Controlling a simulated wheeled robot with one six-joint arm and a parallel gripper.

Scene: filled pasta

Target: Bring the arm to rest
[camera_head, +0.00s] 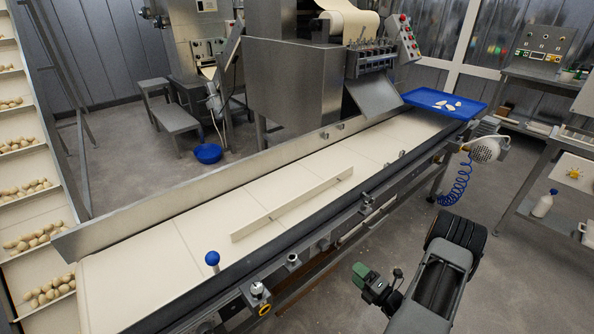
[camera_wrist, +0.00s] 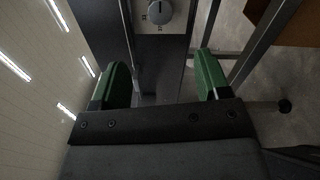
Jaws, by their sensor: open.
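My gripper (camera_head: 368,283) hangs at the lower right in the head view, in front of the conveyor's near side and apart from it. In the wrist view its two green-padded fingers (camera_wrist: 163,82) stand wide apart with nothing held between them. Beyond the fingers is a grey panel with a round knob (camera_wrist: 159,12). My dark arm links show to the right of the gripper in the head view.
The pale conveyor belt (camera_head: 215,240) runs diagonally, with a loose-looking long strip (camera_head: 292,204) on it. A blue tray (camera_head: 470,108) with pale pieces sits at its far end. A blue-knobbed lever (camera_head: 212,258) rises at the near edge. A bench with a white bottle (camera_head: 544,204) stands right.

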